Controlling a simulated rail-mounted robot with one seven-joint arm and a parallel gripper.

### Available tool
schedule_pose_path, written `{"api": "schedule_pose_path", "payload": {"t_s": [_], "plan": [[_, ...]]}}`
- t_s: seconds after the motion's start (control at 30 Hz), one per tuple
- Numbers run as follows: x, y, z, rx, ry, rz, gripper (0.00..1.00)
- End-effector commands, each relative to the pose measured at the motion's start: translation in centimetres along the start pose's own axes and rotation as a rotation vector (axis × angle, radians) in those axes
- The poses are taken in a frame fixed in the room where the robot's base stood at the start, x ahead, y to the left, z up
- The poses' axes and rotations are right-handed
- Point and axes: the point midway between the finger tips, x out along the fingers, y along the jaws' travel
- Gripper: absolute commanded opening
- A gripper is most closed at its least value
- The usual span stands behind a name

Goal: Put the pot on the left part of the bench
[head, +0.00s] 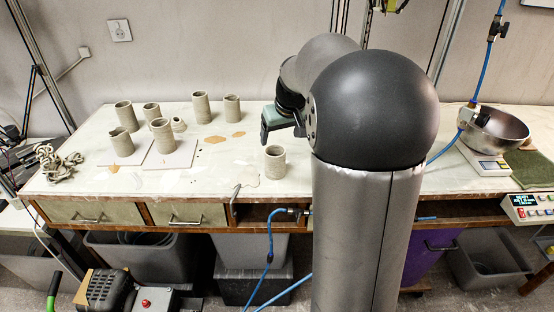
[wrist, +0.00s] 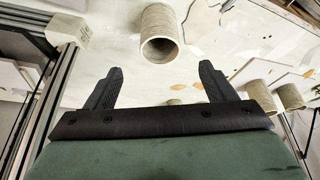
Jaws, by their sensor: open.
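A lone grey-beige clay pot (head: 275,163) stands upright on the middle of the pale bench (head: 215,170), near its front edge. In the wrist view the pot (wrist: 160,36) lies beyond my two dark fingers, roughly in line with the gap between them, with its round opening showing. My gripper (wrist: 161,72) is open, and nothing is between its fingers. In the head view its greenish body is behind and above the pot; its fingertips are hard to make out there. Several similar pots, such as this one (head: 201,107), stand on the bench's left part.
Two pots, one (head: 162,135) among them, stand on pale boards (head: 170,158) at left. A coiled rope (head: 58,164) lies at the far left. Bare bench surface shows between the boards and the lone pot. A metal bowl (head: 497,131) on a scale stands at right.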

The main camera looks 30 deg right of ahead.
Motion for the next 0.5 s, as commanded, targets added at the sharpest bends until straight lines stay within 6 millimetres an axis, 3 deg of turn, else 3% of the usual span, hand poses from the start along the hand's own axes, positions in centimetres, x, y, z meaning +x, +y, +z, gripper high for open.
{"api": "schedule_pose_path", "payload": {"t_s": [0.13, 0.23, 0.37, 0.4, 0.5], "plan": [[-0.4, -0.6, 0.5, -0.001, -0.006, -0.005, 0.77], [-1.1, -3.7, 3.4, -0.01, -0.045, -0.027, 0.77], [-2.4, -9.7, 11.4, -0.032, -0.146, -0.058, 0.77], [-2.8, -11.2, 14.3, -0.039, -0.179, -0.061, 0.77], [-3.4, -13.8, 21.2, -0.059, -0.257, -0.057, 0.77]]}}
